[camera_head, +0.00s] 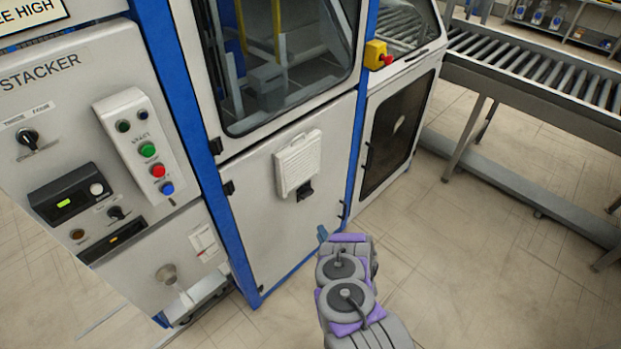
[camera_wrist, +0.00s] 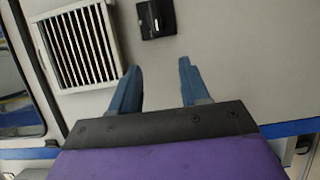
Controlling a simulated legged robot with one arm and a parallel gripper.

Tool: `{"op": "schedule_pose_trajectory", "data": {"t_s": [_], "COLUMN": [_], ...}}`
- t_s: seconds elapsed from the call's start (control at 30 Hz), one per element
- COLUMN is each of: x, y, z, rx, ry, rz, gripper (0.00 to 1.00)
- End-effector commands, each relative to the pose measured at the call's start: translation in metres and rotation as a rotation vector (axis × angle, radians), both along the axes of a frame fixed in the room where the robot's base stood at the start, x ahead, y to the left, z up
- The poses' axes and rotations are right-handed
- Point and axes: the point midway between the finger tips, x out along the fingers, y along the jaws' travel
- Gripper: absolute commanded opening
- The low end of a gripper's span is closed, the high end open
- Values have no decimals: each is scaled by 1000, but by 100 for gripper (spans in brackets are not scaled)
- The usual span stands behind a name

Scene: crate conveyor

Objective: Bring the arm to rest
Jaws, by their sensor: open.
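My arm, grey and purple, reaches up from the bottom of the head view. My gripper (camera_wrist: 158,88) shows in the wrist view with two blue fingers spread apart and nothing between them. In the head view only a blue tip of the gripper (camera_head: 323,233) shows past the wrist. It is in front of the lower panel of the stacker machine (camera_head: 260,215). I cannot tell the exact gap between the fingers and the panel.
A white vent (camera_head: 298,163) and a black latch (camera_head: 305,190) are on the panel. The vent (camera_wrist: 78,45) and latch (camera_wrist: 157,18) also show in the wrist view. A control box (camera_head: 148,147) is at left. A roller conveyor (camera_head: 540,70) stands at right. Floor (camera_head: 470,260) is clear at lower right.

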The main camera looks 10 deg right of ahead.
Motion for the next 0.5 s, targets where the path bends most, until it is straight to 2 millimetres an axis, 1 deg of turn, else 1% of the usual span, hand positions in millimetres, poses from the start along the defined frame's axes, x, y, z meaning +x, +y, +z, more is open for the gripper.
{"op": "schedule_pose_trajectory", "data": {"t_s": [0.17,0.27,0.37,0.5], "x": [1,10,25,53], "y": [0,3,8,20], "z": [1,7,16,39], "rx": [3,22,65,152], "ry": [2,19,68,162], "rz": [-1,-9,-27,-56], "gripper": [46,46,46,46]}}
